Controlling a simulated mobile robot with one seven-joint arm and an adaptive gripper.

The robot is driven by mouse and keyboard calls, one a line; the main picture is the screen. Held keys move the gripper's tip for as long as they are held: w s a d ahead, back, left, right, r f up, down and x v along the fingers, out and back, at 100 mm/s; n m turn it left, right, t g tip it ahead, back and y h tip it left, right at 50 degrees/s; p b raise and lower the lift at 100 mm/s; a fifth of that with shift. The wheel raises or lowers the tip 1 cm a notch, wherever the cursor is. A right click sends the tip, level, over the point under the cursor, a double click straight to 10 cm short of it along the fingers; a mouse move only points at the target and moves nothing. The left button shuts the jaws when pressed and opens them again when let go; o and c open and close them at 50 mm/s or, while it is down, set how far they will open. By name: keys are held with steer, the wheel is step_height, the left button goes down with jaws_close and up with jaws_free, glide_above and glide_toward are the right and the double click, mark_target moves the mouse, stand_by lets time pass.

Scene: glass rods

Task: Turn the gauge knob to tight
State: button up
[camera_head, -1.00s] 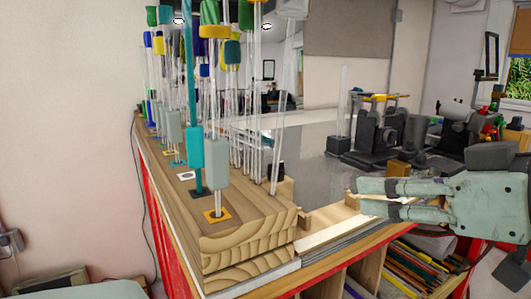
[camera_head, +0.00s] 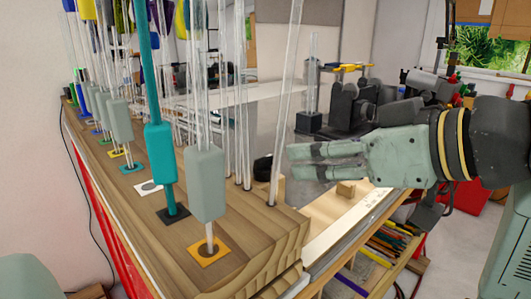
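My gripper (camera_head: 291,162) reaches in from the right over the bench. Its two pale green fingers lie one above the other and point left, with only a narrow gap between them. Nothing shows held in them, but how far they are parted is unclear. A small round black part (camera_head: 262,168) sits just left of the fingertips, behind a glass rod. I cannot tell whether it is the gauge knob, and no tight mark or scale can be read.
Several glass rods (camera_head: 287,105) stand upright in a wooden block (camera_head: 120,205) left of my gripper. A teal holder (camera_head: 161,168) and grey holder (camera_head: 206,184) stand close by. A dark machine (camera_head: 348,105) stands behind. Coloured sticks (camera_head: 372,258) lie in the shelf below.

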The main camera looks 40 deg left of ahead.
mark_target(266, 158)
steer(key=p+x, duration=0.2)
steer(key=x, duration=0.7)
steer(key=shift+a+f, duration=0.1)
steer(key=shift+a, duration=0.3)
steer(key=shift+c, duration=0.5)
steer(key=c, duration=0.7)
steer(key=shift+c, duration=0.2)
